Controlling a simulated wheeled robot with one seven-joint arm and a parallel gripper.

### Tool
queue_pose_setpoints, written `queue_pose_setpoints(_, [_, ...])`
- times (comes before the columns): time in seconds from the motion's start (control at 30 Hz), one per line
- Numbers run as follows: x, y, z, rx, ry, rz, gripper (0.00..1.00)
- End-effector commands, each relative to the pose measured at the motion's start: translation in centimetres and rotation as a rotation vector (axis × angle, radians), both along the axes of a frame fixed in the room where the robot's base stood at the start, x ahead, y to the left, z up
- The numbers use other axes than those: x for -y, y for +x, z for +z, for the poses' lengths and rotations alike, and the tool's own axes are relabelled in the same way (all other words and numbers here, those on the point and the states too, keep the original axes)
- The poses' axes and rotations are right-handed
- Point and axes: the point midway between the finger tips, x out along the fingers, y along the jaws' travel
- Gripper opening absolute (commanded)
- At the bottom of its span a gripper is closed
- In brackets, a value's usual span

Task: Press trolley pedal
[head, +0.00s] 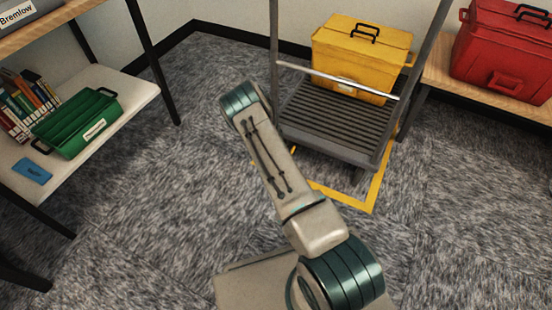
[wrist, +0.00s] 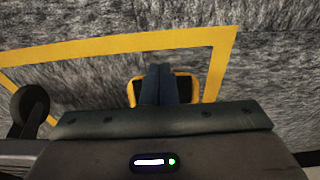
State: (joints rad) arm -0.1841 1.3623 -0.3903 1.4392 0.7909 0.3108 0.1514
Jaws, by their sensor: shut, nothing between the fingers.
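The trolley (head: 300,112) stands in the head view with its ribbed grey deck and upright frame. In the wrist view, the pedal (wrist: 188,88) is a small dark plate with a yellow rim. My gripper (wrist: 160,68) has its two dark fingers together and empty. The fingers cover the middle of the pedal in that view; I cannot tell whether they touch it. The pedal and my gripper do not show in the head view, where my arm reaches toward the trolley's left side.
A yellow case (head: 350,65) sits on the trolley. Yellow floor tape (head: 340,197) runs around it. A dark wheel (wrist: 30,108) is at the wrist view's left. A shelf (head: 130,82) with a green tray (head: 82,125) is left; a red case (head: 505,50) is on a bench right.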

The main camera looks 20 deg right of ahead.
Motion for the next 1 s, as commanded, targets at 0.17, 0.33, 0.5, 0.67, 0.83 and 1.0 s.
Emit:
queue_pose_setpoints(0.17, [-0.6, -0.3, 2.5, 0.001, 0.002, 0.000, 0.00])
queue_pose_setpoints(0.33, [-2.1, -1.6, 5.6, 0.000, 0.002, 0.003, 0.00])
queue_pose_setpoints(0.5, [-3.8, -3.5, 8.3, 0.001, 0.001, -0.002, 0.00])
queue_pose_setpoints(0.67, [-4.8, -4.8, 10.0, 0.000, 0.000, -0.003, 0.00])
queue_pose_setpoints(0.83, [-5.5, -5.4, 10.7, 0.000, 0.000, -0.003, 0.00])
queue_pose_setpoints(1.0, [-5.7, -5.6, 10.7, 0.000, 0.000, -0.002, 0.00])
